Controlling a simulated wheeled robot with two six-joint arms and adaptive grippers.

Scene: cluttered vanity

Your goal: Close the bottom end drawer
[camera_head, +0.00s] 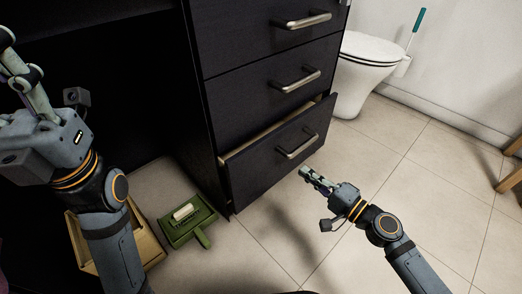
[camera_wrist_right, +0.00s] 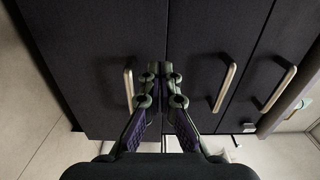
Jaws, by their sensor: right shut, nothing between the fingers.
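The bottom drawer (camera_head: 262,158) of the dark cabinet stands partly open, with its pale inner edge showing along the top. Its metal bar handle (camera_head: 298,146) is on the front; in the right wrist view, turned sideways, the leftmost handle (camera_wrist_right: 129,84) looks like this one. My right gripper (camera_head: 304,173) is shut and empty, just in front of the drawer and below its handle. Its closed fingertips (camera_wrist_right: 160,70) point at the drawer front; I cannot tell whether they touch. My left gripper (camera_head: 18,70) is at the far left, away from the drawer; its jaw state is unclear.
The two drawers above, middle (camera_head: 270,85) and top (camera_head: 255,28), are shut. A green dustpan-like item (camera_head: 187,222) and a tan tray (camera_head: 148,240) are on the floor at left. A toilet (camera_head: 362,65) stands behind right. Tiled floor (camera_head: 440,180) is free at right.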

